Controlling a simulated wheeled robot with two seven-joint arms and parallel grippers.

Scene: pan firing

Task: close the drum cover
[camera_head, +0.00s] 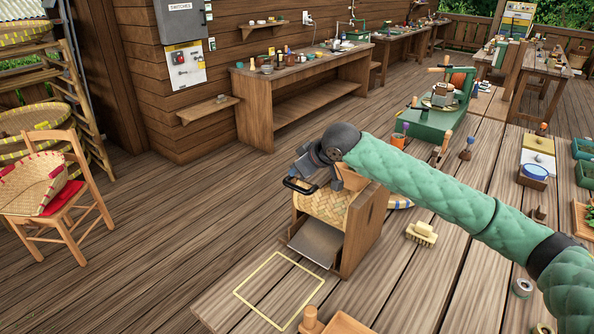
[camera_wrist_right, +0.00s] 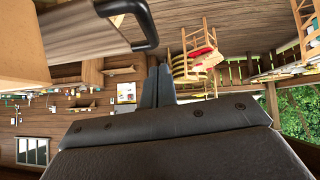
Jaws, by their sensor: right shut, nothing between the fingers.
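The drum machine stands on the deck table in the middle of the head view, a wooden box with a woven front (camera_head: 325,206) and a grey metal chute (camera_head: 317,242) below. A black bar handle (camera_head: 298,186) sticks out at its upper left, just below my right gripper (camera_head: 308,164). The handle also shows large in the wrist view (camera_wrist_right: 138,20), on the edge of a pale panel that looks like the cover. My right gripper's fingers (camera_wrist_right: 159,72) are shut and empty, below and right of the handle, apart from it. The arm hides the box's top, so the cover's angle is unclear. My left gripper is out of view.
A yellow outlined square (camera_head: 279,290) marks bare table in front of the chute. A brush (camera_head: 421,233) lies right of the box. A green machine (camera_head: 437,115) stands behind. A chair with a basket (camera_head: 45,192) is at left, with clear floor between.

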